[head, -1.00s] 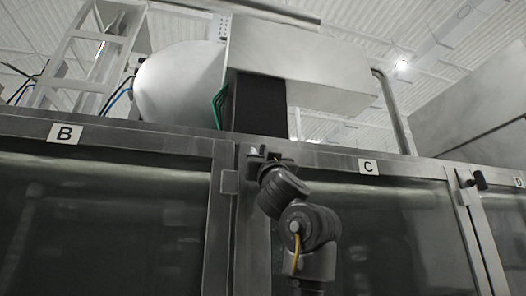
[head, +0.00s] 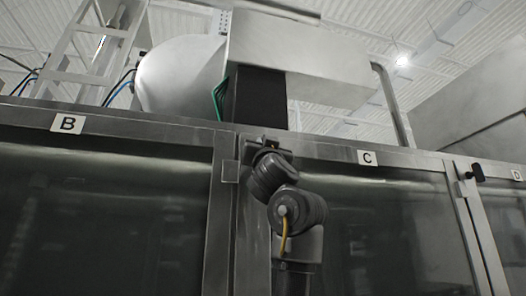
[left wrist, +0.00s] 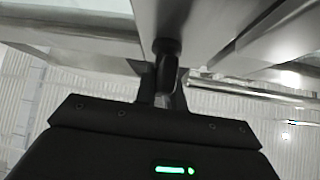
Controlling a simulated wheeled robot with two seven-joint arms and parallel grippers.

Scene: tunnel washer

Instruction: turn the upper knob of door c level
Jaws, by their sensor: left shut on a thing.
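The upper knob of door C (left wrist: 167,57) shows in the left wrist view as a dark round base with a short grip, on a grey metal frame. My left gripper (left wrist: 164,93) is shut on its grip, one finger on each side. In the head view my left gripper (head: 266,144) is at the top of the post left of door C (head: 395,215), below the top rail. There the gripper hides the knob, and I cannot tell whether the knob is level. My right gripper is in neither view.
Door B (head: 95,210) is left of the post. Another dark knob (head: 478,173) stands on the post between doors C and D. Above the top rail (head: 325,153) are a white tank (head: 180,78) and a large grey box (head: 300,62).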

